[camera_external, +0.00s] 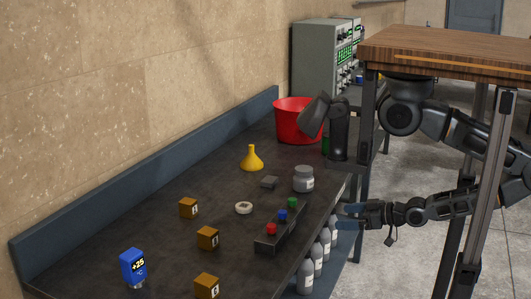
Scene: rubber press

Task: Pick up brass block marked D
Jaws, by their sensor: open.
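Three brass blocks, each with a small pale letter label, sit apart on the dark workbench top (160,232). One brass block (188,208) is farthest back, one (207,237) is in the middle, and one (206,287) is at the bottom edge of the picture. The letters are too small to read surely, so I cannot tell which is D. My gripper (347,214) is open and empty, pointing left just off the bench's right edge, apart from all the blocks.
A switch box with red, blue and green buttons (280,231) lies between my gripper and the blocks. A grey jar (304,179), white ring (243,208), yellow funnel (252,159), red tub (297,121) and blue gauge (133,267) stand around. Grey bottles (306,277) are below the edge.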

